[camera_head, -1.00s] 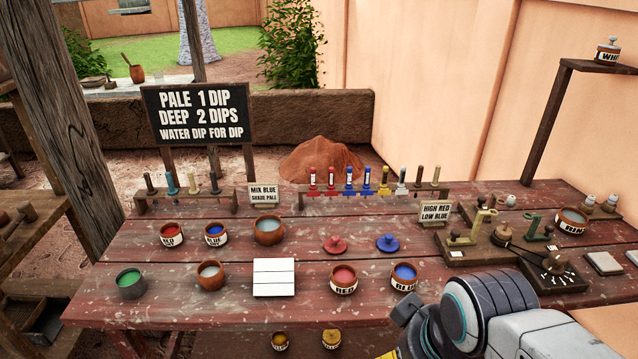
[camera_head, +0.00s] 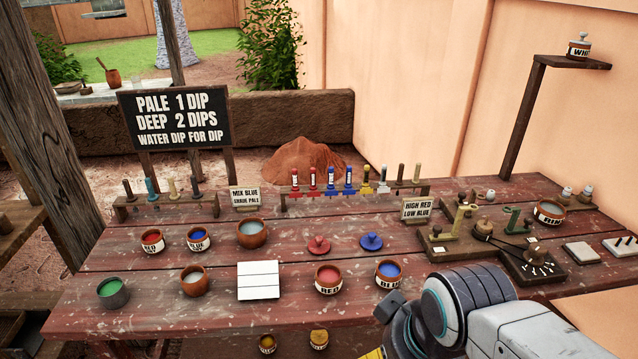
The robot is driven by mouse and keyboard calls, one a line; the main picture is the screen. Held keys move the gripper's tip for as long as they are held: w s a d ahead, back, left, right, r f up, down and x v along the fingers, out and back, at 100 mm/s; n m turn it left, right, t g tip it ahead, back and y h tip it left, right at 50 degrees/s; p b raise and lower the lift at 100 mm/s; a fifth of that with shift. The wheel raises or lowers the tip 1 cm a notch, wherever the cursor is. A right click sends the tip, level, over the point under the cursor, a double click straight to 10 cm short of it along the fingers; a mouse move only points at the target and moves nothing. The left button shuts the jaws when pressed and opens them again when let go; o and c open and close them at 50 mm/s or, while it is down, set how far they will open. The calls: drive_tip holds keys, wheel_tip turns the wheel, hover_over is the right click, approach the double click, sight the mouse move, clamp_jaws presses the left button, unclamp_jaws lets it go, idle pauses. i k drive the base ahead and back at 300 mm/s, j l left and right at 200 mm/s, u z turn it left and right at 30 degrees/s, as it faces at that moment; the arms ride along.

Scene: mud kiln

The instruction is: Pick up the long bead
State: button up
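I cannot single out the long bead. Several small white pieces lie on a dark board (camera_head: 523,268) at the right of the red plank table, too small to tell their shapes. My arm reaches in from the lower right, over the table's front edge, and its fingers do not show. It hides part of the table front.
Red (camera_head: 328,278) and blue (camera_head: 389,272) paint pots and a white tile (camera_head: 259,281) stand along the front. A stamp rack (camera_head: 352,188) lines the back.

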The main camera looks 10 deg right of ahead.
sight(489, 195)
drive_tip(key=z, duration=1.25)
drive_tip(key=i+l+u, duration=0.4)
drive_tip(key=l, duration=0.2)
drive_tip(key=i+l+u, duration=0.4)
drive_tip(key=l, duration=0.3)
drive_tip(key=i+l+u, duration=0.25)
drive_tip(key=l, duration=0.15)
drive_tip(key=l+u, duration=0.2)
drive_tip(key=l, duration=0.2)
drive_tip(key=i+l+u, duration=0.2)
drive_tip(key=l, duration=0.2)
drive_tip(key=k, duration=0.1)
